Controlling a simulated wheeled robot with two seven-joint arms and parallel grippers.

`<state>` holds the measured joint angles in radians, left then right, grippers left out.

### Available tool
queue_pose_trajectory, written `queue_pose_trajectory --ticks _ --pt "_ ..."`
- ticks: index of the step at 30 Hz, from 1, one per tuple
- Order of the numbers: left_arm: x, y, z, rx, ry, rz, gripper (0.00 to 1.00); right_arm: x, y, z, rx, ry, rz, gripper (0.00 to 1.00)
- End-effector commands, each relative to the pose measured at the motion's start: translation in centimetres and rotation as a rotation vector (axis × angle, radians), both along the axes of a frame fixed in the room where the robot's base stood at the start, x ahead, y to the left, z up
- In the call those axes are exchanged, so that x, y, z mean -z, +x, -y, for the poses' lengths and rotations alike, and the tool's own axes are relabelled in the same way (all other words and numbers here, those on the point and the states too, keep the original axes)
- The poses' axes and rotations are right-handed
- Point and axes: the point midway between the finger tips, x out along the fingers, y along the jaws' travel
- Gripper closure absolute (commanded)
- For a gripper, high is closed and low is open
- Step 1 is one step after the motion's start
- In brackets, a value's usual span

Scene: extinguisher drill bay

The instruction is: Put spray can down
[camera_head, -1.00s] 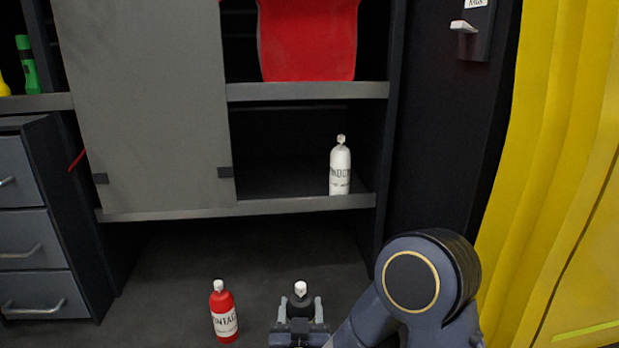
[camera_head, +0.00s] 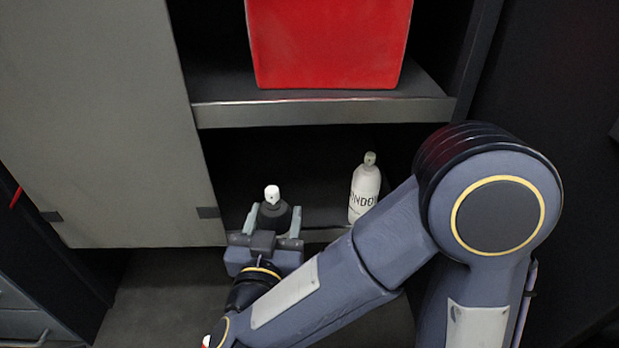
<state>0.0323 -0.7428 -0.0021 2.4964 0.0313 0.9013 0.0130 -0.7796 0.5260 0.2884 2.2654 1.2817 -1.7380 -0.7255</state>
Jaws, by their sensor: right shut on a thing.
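A dark spray can with a white nozzle (camera_head: 272,196) is held upright in my right gripper (camera_head: 271,222), whose fingers are shut on both its sides. The gripper and can are at the front of the lower shelf (camera_head: 318,236), left of a white bottle. Whether the can touches the shelf is hidden by the gripper. My left gripper is not in view.
The white bottle (camera_head: 364,192) stands on the lower shelf, partly behind my right arm. A red bin (camera_head: 328,45) stands on the shelf above (camera_head: 330,112). A grey door panel (camera_head: 100,130) covers the left side. The shelf between can and bottle looks clear.

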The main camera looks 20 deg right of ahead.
Motion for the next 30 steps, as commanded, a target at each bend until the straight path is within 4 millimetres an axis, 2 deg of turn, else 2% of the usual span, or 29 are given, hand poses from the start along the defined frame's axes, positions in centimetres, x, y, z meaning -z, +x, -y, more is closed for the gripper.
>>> queue_pose_trajectory --ticks 9,15,26,30 --pt "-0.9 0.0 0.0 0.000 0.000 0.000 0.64 -0.1 8.0 3.3 0.011 0.001 0.001 0.79" --pt "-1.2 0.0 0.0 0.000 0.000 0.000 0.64 -0.1 12.3 4.8 0.007 -0.001 0.002 0.79" --pt "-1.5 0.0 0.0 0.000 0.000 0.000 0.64 0.0 15.3 5.9 0.005 -0.001 0.002 0.79" --pt "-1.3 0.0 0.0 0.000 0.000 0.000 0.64 2.5 15.5 5.8 0.001 -0.003 -0.004 0.79"
